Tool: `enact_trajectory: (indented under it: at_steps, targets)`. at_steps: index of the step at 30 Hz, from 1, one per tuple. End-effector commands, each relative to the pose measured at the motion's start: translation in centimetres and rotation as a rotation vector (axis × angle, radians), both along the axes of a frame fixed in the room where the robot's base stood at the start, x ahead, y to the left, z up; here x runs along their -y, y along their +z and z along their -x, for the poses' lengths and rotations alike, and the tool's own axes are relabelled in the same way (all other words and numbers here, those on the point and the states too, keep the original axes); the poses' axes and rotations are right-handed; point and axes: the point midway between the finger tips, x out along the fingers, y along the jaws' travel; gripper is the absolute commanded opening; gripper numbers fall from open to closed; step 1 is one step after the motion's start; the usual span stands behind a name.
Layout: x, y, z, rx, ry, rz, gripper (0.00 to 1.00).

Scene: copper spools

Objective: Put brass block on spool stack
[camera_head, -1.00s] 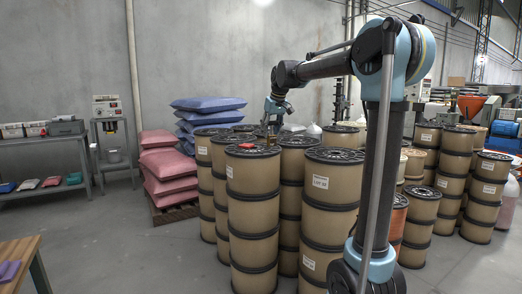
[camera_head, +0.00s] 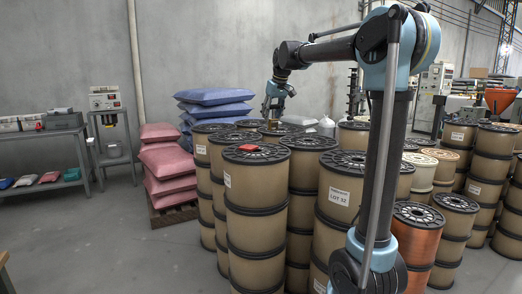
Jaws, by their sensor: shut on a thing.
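My gripper (camera_head: 274,112) hangs from my raised arm at the upper middle, pointing down over the tops of the spool stacks. It is shut on the small brass block (camera_head: 271,124), which is partly hidden and very small in the picture. The block is low over the black flanges; I cannot tell whether it touches one. The spool stacks (camera_head: 255,211) are tan drums with black flanges, standing upright close together below the gripper. A small red item (camera_head: 249,147) lies on the top of the front stack.
Pink sacks (camera_head: 165,160) on a pallet and blue sacks (camera_head: 213,103) stand left of the stacks. A grey bench (camera_head: 45,160) is at far left. An orange copper spool (camera_head: 416,235) stands right. Open floor lies at front left.

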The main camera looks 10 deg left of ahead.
Motion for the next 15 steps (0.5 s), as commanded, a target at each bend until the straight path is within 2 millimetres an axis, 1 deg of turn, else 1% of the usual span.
enact_trajectory:
  at_steps: [2,10,15]
  targets:
    - [0.3,-0.6,-0.1,0.000,-0.004,-0.001,0.03]
    - [1.1,-4.6,-0.3,0.000,-0.014,0.000,0.03]
    - [1.2,-5.8,-0.4,0.000,-0.015,0.000,0.03]
